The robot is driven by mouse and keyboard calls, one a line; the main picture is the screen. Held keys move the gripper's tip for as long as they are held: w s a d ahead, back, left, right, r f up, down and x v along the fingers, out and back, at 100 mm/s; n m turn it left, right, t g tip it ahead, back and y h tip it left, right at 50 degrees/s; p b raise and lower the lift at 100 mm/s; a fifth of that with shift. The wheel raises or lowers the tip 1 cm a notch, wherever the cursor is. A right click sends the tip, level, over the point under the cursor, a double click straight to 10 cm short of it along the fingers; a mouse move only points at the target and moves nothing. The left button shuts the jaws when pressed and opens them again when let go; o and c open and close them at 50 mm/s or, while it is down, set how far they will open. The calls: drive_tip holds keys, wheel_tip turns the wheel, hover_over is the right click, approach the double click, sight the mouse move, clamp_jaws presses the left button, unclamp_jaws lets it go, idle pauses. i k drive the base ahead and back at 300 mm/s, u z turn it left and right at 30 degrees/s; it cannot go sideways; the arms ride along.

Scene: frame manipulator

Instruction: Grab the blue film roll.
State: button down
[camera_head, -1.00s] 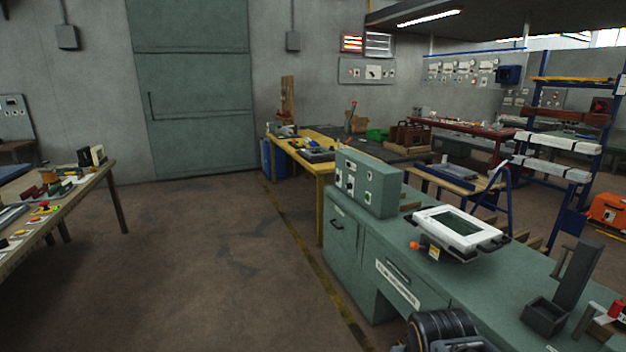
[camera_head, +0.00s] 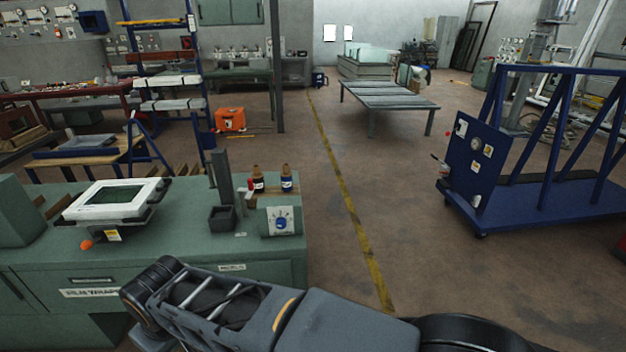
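I cannot make out a blue film roll for certain in the head view. My arm (camera_head: 345,325) stretches across the bottom of the view, in front of the green workbench (camera_head: 165,255). My gripper does not show, so I cannot tell what it holds. On the bench's right end is a pale green box with a round blue part (camera_head: 282,224) on its front. Two dark bottles (camera_head: 272,180) with labels, one of them blue, stand behind that box.
A white-framed screen device (camera_head: 113,199) and a dark upright holder (camera_head: 222,200) stand on the bench. A blue wheeled frame (camera_head: 545,160) is at the right. A low grey table (camera_head: 388,97) stands farther back. The floor beyond the yellow line (camera_head: 350,205) is mostly clear.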

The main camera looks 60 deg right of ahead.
sight(287, 175)
drive_tip(key=z, duration=3.3)
drive_tip(key=i, duration=2.3)
drive_tip(key=u, duration=4.35)
drive_tip(key=i, duration=0.5)
drive_tip(key=u, duration=0.1)
